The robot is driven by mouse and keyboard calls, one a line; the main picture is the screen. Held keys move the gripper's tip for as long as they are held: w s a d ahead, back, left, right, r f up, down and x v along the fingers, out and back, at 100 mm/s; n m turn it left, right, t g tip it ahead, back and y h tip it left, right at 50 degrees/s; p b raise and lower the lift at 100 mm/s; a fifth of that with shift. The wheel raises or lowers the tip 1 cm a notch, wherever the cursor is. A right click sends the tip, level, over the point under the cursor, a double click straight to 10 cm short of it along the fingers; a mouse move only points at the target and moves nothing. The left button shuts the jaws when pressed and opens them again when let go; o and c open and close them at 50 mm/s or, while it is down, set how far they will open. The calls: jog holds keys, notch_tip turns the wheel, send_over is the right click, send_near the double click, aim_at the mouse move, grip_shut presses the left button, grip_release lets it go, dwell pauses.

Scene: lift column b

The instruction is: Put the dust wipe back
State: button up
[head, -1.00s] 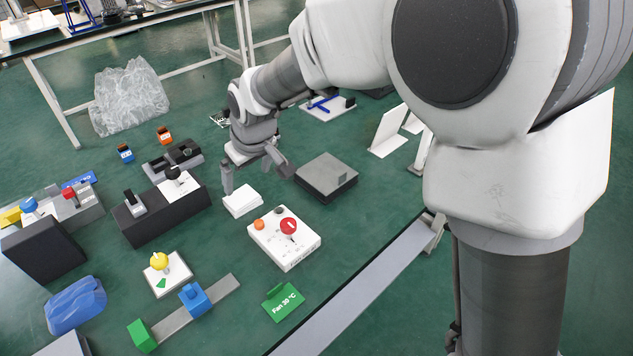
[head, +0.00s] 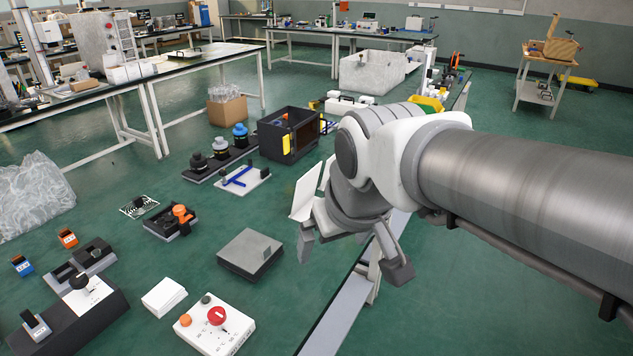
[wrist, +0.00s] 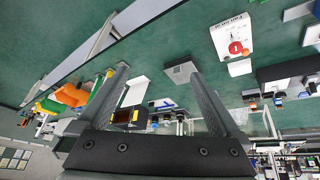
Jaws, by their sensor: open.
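A low white block (head: 163,297), possibly the dust wipe or its stack, lies on the green surface beside a control box. It also shows in the wrist view (wrist: 240,67), beyond the fingers. No other thing can be clearly told as a dust wipe. My gripper (head: 350,257) points down with its fingers wide apart, to the right of the white block and well away from it.
A control box (head: 213,325) with a red knob lies next to the white block. A grey box (head: 248,252) lies between it and my gripper. A dark open cabinet (head: 289,134) stands farther back.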

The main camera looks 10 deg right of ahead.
jog(key=s+d+f+m, duration=0.1)
jog(key=s+d+m, duration=0.1)
jog(key=s+d, duration=0.3)
jog(key=s, duration=0.3)
jog(key=shift+d+m+h, duration=0.3)
jog(key=shift+d+m, duration=0.05)
jog(key=shift+m, duration=0.05)
notch_tip(320, 180, up, 14)
jog(key=p, duration=1.4)
jog(key=shift+r, duration=0.15)
